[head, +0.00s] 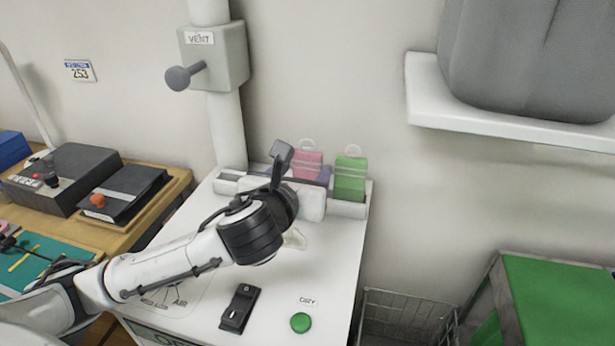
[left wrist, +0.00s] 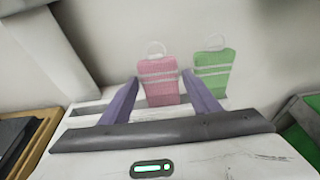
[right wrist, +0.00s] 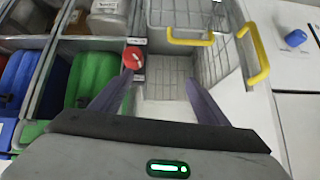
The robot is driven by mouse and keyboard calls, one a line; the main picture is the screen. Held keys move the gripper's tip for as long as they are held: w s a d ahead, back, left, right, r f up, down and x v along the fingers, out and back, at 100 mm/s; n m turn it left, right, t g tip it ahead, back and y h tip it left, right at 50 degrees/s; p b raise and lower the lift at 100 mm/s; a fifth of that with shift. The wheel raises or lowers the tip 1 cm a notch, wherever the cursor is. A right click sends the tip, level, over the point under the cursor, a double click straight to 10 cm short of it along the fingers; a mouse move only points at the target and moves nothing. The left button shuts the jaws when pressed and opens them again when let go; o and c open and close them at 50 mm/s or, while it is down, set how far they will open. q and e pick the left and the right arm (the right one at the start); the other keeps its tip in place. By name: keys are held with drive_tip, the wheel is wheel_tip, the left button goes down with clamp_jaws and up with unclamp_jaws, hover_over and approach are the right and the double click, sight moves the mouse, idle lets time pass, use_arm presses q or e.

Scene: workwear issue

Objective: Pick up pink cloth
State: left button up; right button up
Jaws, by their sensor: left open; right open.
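The pink cloth (head: 307,160) has pale stripes and a loop on top. It stands upright in a slot of the white rack (head: 349,209) at the back of the white unit. In the left wrist view the pink cloth (left wrist: 157,92) shows between the fingers of my left gripper (left wrist: 161,79), which is open; I cannot tell whether they touch it. In the head view my left arm and hand hide part of the rack and the cloth's lower part. My right gripper (right wrist: 159,78) is open and empty, over a wire basket (right wrist: 170,70) elsewhere.
A green cloth (head: 350,180) stands just right of the pink one, close to my left gripper's right finger. A vent pipe (head: 226,130) rises at the left. A grey bin (head: 525,60) sits on a wall shelf. Yellow handles (right wrist: 257,60) edge the basket near my right gripper.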

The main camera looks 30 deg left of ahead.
sight(306, 167)
use_arm(q)
drive_tip(key=x, duration=0.2)
drive_tip(key=shift+w+a, duration=0.1)
drive_tip(key=shift+w, duration=0.15)
drive_tip(key=shift+w+f, duration=0.15)
drive_tip(key=shift+w, duration=0.2)
drive_tip(key=c, duration=0.7)
use_arm(e)
drive_tip(key=shift+w+r, duration=0.2)
drive_tip(key=shift+w, duration=0.2)
use_arm(q)
wheel_tip(306, 167, up, 10)
drive_tip(key=shift+r+p, duration=0.1)
drive_tip(key=shift+p, duration=0.7)
use_arm(e)
drive_tip(key=shift+s+r, duration=0.1)
drive_tip(key=shift+r, duration=0.65)
